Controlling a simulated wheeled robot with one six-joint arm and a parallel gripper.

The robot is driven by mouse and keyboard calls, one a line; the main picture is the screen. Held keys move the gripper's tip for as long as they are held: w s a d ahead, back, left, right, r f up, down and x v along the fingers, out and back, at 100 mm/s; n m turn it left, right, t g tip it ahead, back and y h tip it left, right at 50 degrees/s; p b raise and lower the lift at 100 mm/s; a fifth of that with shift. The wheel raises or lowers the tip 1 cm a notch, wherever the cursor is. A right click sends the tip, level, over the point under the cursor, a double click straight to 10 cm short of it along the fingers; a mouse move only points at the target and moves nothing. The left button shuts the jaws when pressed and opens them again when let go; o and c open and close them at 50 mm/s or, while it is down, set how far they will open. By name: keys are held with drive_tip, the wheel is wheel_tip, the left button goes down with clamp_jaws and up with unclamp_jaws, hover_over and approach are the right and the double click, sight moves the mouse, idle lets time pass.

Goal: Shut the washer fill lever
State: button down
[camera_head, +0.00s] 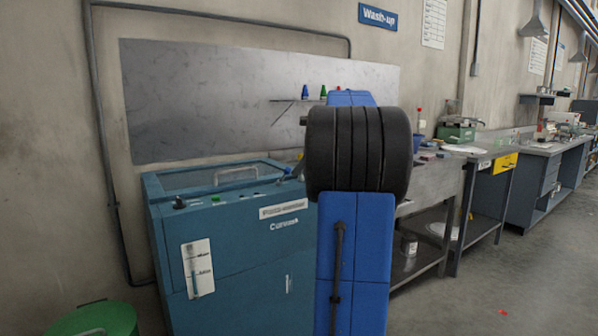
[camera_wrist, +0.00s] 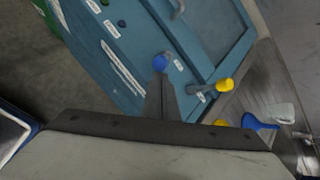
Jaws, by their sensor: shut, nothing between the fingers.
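The teal washer (camera_head: 235,240) stands left of my arm in the head view, and its top also shows in the wrist view (camera_wrist: 125,60). In the wrist view a yellow-tipped lever (camera_wrist: 225,86) with a grey stem lies at the washer's right edge, beside a small label. A blue knob (camera_wrist: 160,63) shows just beyond my fingertips, by another label. The labels are too small to read, so I cannot tell which is the fill lever. My gripper (camera_wrist: 160,78) is shut and empty, left of the yellow-tipped lever and apart from it. My arm hides the washer's right end in the head view.
A blue handle (camera_wrist: 260,123) and a second yellow piece (camera_wrist: 220,123) lie right of the washer in the wrist view. A metal backboard (camera_head: 200,100) stands behind the washer. A grey bench (camera_head: 435,180) is to the right. A green bin (camera_head: 100,320) is at lower left.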

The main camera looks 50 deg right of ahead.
drive_tip(key=w+d+r+g, duration=0.2)
drive_tip(key=w+r+g, duration=0.1)
drive_tip(key=w, duration=0.5)
drive_tip(key=shift+r+y, duration=0.3)
drive_tip(key=shift+r, duration=0.6)
drive_tip(key=shift+w+a, duration=0.1)
drive_tip(key=shift+w, duration=0.05)
drive_tip(key=shift+r, duration=0.1)
drive_tip(key=s+d+r, duration=0.1)
drive_tip(key=r, duration=0.4)
drive_tip(key=s+d+r, duration=0.1)
drive_tip(key=d+r, duration=0.1)
drive_tip(key=r, duration=0.4)
drive_tip(key=shift+s+d+r, duration=0.25)
drive_tip(key=shift+s+r, duration=0.05)
drive_tip(key=shift+s, duration=0.1)
idle(0.8)
